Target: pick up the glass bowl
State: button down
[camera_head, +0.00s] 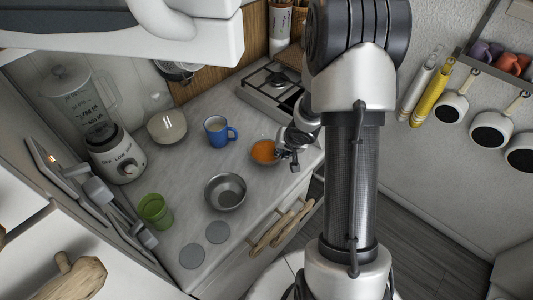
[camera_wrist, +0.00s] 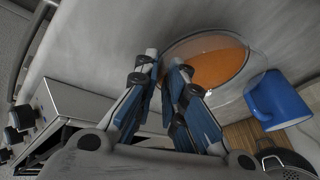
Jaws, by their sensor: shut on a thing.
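The glass bowl (camera_head: 263,151) is clear and holds something orange. It is on the counter, near its front edge and beside the stove. In the wrist view the bowl (camera_wrist: 222,64) fills the upper middle. My gripper (camera_head: 281,151) is at the bowl's right side in the head view. In the wrist view my gripper (camera_wrist: 166,62) has its two fingertips close together at the bowl's near rim, shut on the wall. The fingers hide part of that wall. I cannot tell whether the bowl is off the counter.
A blue mug (camera_head: 217,132) stands close to the bowl. The gas stove (camera_head: 272,94) is behind my gripper. Bare counter (camera_head: 185,170) lies at the left.

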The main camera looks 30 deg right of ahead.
jog(key=shift+r, duration=0.2)
dwell(0.6)
notch_tip(320, 180, up, 20)
jog(key=p, duration=1.9)
jog(key=shift+f, duration=0.25)
